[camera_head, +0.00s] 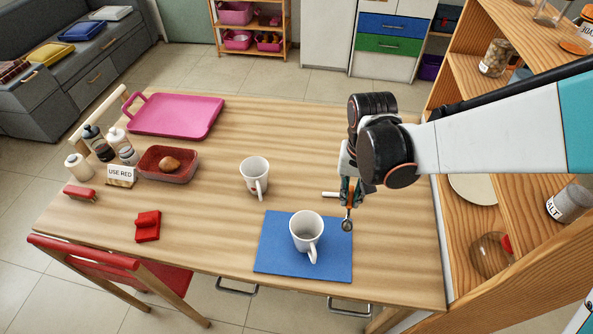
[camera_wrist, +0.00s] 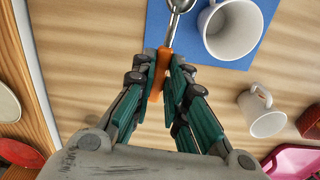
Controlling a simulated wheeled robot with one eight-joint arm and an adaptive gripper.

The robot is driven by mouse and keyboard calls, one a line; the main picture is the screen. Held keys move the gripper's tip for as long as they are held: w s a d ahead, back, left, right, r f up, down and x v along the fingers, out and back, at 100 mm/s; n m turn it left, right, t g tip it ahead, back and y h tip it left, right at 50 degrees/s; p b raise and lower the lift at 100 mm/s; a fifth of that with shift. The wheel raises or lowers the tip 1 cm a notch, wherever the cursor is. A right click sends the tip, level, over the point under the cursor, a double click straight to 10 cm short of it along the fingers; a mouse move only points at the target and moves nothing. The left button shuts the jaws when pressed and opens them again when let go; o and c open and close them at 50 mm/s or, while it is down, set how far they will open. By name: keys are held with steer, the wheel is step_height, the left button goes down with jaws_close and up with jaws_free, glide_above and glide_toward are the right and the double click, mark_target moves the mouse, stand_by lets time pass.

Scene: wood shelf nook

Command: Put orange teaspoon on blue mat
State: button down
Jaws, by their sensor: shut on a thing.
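The orange teaspoon (camera_wrist: 160,72) has an orange handle and a metal bowl. My gripper (camera_wrist: 164,62) is shut on the handle in the wrist view. In the head view the spoon's metal bowl (camera_head: 347,225) hangs below my gripper (camera_head: 350,192), beside the right edge of the blue mat. The blue mat (camera_head: 275,248) lies flat near the table's front edge, and it also shows in the wrist view (camera_wrist: 256,48). A white mug (camera_head: 306,230) stands on the mat. I cannot tell how far the spoon is above the table.
Another white mug (camera_head: 255,176) stands behind the mat. A small white object (camera_head: 330,194) lies beside my gripper. A red container (camera_head: 168,165), pink tray (camera_head: 176,114) and red cloth (camera_head: 147,226) are to the left. A wooden shelf (camera_head: 470,70) borders the table's right side.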

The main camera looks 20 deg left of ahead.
mark_target(337, 239)
steer(key=f+b, duration=0.2)
steer(key=f, duration=0.3)
steer(key=s+f+b, duration=0.1)
steer(key=f+b, duration=0.1)
steer(key=f, duration=0.4)
steer(key=s+f+b, duration=0.1)
steer(key=f+b, duration=0.1)
steer(key=f, duration=0.4)
steer(key=shift+s+a+f, duration=0.15)
steer(key=shift+a, duration=0.05)
steer(key=shift+f, duration=0.1)
steer(key=c, duration=2)
jaws_free()
steer(key=shift+f, duration=0.1)
steer(key=o, duration=0.4)
step_height(337, 239, up, 12)
steer(key=p, duration=0.5)
steer(key=shift+r, duration=0.25)
